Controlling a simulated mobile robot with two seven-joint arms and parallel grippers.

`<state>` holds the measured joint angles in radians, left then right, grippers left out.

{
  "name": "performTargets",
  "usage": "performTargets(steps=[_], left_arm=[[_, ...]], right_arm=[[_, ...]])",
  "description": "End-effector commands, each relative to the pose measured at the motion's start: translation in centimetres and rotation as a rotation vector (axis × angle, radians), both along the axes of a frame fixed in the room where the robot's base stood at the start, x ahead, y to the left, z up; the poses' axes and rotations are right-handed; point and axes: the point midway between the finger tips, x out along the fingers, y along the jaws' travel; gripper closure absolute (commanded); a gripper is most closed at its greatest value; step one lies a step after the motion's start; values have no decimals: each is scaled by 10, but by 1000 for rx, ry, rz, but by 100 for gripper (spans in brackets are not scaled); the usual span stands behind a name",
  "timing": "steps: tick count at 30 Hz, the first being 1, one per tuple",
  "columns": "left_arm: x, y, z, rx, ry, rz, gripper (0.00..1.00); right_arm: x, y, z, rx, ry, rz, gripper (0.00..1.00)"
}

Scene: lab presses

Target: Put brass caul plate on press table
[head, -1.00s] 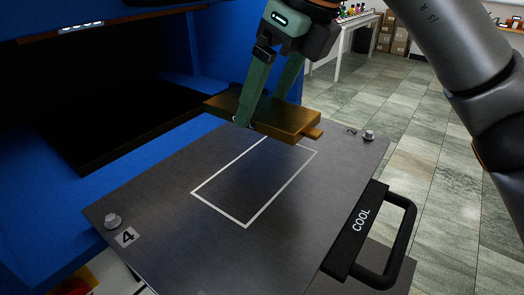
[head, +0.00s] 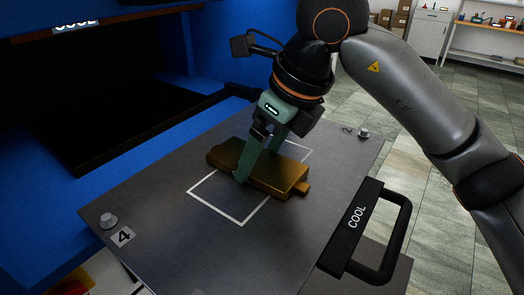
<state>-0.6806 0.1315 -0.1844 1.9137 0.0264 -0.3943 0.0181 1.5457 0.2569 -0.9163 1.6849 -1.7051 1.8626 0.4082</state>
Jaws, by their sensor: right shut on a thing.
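The brass caul plate (head: 278,176) is a thick gold-brown block with a small tab at its right end. My right gripper (head: 245,172), with green fingers, is shut on it from above. The plate is low over the dark press table (head: 160,217), across the white outlined rectangle (head: 217,206); I cannot tell whether it touches the surface. Part of the outline shows in front of the plate and part behind it. My left gripper is not in view.
The blue press (head: 200,45) with its dark opening stands behind and left. A black handle marked COOL (head: 385,235) sticks out at the table's right edge. Small metal knobs (head: 108,220) stand near the table corners. Tiled floor lies to the right.

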Motion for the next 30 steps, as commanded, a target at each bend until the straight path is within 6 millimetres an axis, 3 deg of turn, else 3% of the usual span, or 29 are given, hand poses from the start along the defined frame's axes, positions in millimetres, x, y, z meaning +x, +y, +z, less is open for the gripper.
performTargets(steps=[2,3,5,17,30], left_arm=[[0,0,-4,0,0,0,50],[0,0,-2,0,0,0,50],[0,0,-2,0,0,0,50],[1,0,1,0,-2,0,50],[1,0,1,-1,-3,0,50]], right_arm=[[0,0,-3,2,-3,0,100],[0,0,-2,0,0,0,8],[0,0,-2,-1,1,0,2],[-1,-2,8,0,-2,-2,0],[-21,-30,90,1,-2,-2,0]])
